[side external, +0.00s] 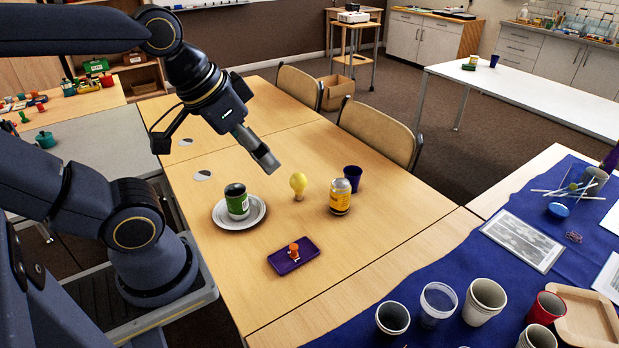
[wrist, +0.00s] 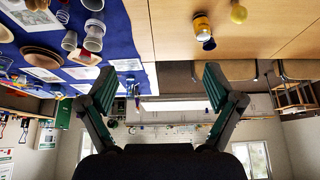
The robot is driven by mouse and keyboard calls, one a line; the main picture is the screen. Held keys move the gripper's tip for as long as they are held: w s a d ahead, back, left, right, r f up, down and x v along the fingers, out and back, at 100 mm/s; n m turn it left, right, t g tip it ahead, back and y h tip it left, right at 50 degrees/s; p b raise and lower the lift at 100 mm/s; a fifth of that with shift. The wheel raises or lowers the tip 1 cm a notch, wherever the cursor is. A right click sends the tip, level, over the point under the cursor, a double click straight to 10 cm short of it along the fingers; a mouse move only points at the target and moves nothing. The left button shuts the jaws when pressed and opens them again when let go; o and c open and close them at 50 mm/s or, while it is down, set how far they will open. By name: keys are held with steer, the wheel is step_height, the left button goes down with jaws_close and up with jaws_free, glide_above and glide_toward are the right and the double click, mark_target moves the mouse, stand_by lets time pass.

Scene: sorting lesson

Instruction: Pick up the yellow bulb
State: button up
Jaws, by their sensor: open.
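The yellow bulb (side external: 298,184) stands upright on the light wooden table (side external: 350,245) in the side view, between a green can and a yellow can. In the wrist view, which looks upside down, the bulb (wrist: 238,14) is at the top right edge. My gripper (side external: 267,160) is above the table, up and to the left of the bulb in the side view, and apart from it. In the wrist view my gripper (wrist: 158,85) has its two fingers wide apart with nothing between them.
Right of the bulb are a yellow can (side external: 340,197) and a dark blue cup (side external: 353,175). Left of it a green can (side external: 237,203) stands on a white plate (side external: 228,222). A purple tray (side external: 282,264) with an orange-and-white item lies in front. Chairs (side external: 377,130) line the far side.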

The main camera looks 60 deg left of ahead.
steer(key=w+a+r+m+t+y, duration=0.35)
steer(key=w+a+r+t, duration=0.2)
steer(key=w, duration=0.55)
steer(key=m+g+h, duration=0.2)
steer(key=m, duration=0.6)
glide_above(299, 183)
steer(key=s+d, duration=0.2)
steer(key=d, duration=0.5)
step_height(299, 183, down, 16)
steer(key=s+a+f+n+g, duration=0.1)
steer(key=s+a+f, duration=0.25)
steer(key=f, duration=0.35)
steer(key=s+a+f+n+g, duration=0.1)
steer(key=s+a+f+n, duration=0.1)
steer(key=s+a+f, duration=0.3)
steer(key=shift+m+h, duration=0.25)
steer(key=x, duration=0.4)
steer(key=d+x, duration=0.1)
steer(key=x, duration=0.3)
steer(key=w+x, duration=0.1)
steer(key=x, duration=0.3)
steer(key=shift+d+r, duration=0.2)
steer(key=shift+x, duration=2.95)
steer(key=shift+w+a+r, duration=0.1)
steer(key=c, duration=1)
